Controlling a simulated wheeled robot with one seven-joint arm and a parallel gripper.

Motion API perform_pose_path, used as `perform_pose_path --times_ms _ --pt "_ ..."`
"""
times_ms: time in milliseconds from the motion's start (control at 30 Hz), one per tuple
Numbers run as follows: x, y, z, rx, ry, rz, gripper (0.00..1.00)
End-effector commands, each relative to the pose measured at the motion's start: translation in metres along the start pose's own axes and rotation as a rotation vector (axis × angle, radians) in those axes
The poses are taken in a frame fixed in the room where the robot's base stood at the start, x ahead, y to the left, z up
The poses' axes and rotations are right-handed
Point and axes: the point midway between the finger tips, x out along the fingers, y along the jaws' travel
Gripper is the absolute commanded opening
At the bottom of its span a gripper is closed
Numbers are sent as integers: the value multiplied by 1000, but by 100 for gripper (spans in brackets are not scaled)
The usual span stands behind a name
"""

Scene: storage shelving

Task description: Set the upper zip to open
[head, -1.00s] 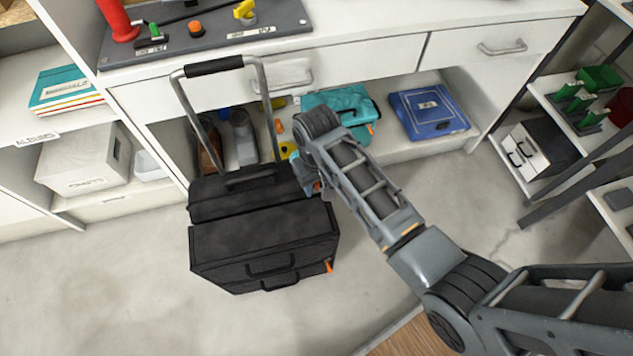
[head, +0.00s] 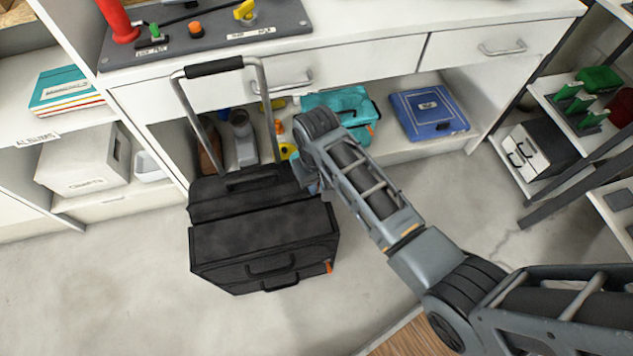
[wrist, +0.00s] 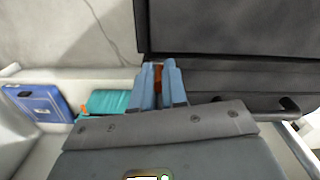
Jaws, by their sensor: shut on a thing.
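A black suitcase (head: 262,245) stands on the floor with its pull handle (head: 213,67) raised. An orange zip pull (head: 329,267) shows at its lower right edge. My gripper (head: 312,186) is at the right side of the suitcase's upper part, mostly hidden by my arm in the head view. In the wrist view, the blue fingers of my gripper (wrist: 158,78) are shut on an orange zip pull (wrist: 158,72), beside the dark suitcase body (wrist: 230,30). The fingers hide most of this pull. The upper zip's track cannot be made out.
A white bench (head: 350,80) with drawers stands behind the suitcase. On its low shelf are a teal case (head: 345,105), a blue case (head: 428,112) and several bottles. A rack (head: 560,130) stands at the right. The floor in front is clear.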

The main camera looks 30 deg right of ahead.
Motion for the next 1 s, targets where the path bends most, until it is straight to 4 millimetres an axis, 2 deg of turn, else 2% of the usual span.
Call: perform_pose_path --times_ms 167,267,367,567,800,1000 --pt "-1 -7 -1 -2 0 0 0" --pt "-2 -20 -4 -4 0 0 0" --pt "-2 -40 -9 -7 1 0 0" --pt "-1 -101 -21 -9 2 1 0" --pt "2 -183 -37 -7 3 -1 0" --pt "3 -239 -49 -5 4 -2 0"
